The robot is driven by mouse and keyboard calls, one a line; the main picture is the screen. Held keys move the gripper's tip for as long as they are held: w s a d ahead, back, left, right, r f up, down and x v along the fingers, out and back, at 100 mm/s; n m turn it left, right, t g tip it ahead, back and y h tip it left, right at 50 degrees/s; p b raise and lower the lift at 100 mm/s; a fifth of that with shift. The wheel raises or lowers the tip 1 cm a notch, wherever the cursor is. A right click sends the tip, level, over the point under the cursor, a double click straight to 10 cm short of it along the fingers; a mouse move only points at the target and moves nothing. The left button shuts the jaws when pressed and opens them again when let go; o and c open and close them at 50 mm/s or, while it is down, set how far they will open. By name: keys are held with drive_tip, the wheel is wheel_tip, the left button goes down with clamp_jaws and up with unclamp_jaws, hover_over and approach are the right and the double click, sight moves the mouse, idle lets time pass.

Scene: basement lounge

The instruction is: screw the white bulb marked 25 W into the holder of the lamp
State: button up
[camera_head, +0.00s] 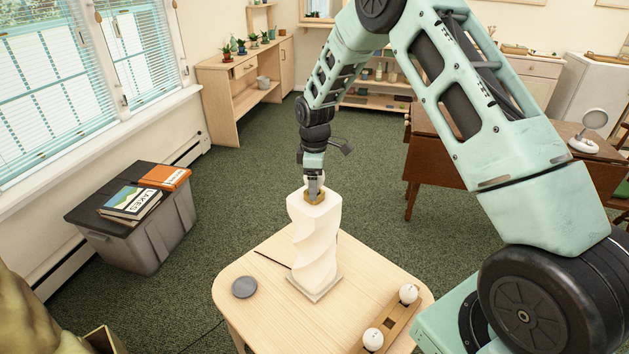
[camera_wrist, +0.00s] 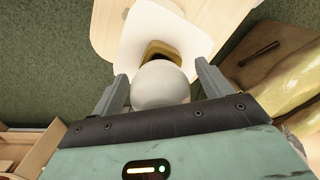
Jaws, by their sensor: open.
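The lamp (camera_head: 313,245) is a white twisted column on a square base, upright on a pale wooden table. Its gold-coloured top opening (camera_head: 324,194) is at my gripper (camera_head: 315,188), which points down there. In the wrist view a white round bulb (camera_wrist: 160,86) sits between the spread fingers of my gripper (camera_wrist: 161,70), in front of the gold opening (camera_wrist: 158,48) in the lamp's white top (camera_wrist: 135,50). The jaws are open. The bulb's base is hidden, so I cannot tell how deep it sits. No wattage mark is readable.
The pale table (camera_head: 245,310) also bears a wooden holder (camera_head: 393,325) with two white bulbs (camera_head: 408,293) (camera_head: 373,339) and a grey disc (camera_head: 244,287). A grey bin (camera_head: 150,238) with books stands left. A brown table (camera_head: 437,150) stands behind right. Carpet between is clear.

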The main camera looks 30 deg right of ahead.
wheel_tip(320, 180, up, 17)
drive_tip(key=b, duration=0.3)
drive_tip(key=shift+r, duration=0.2)
idle(0.4)
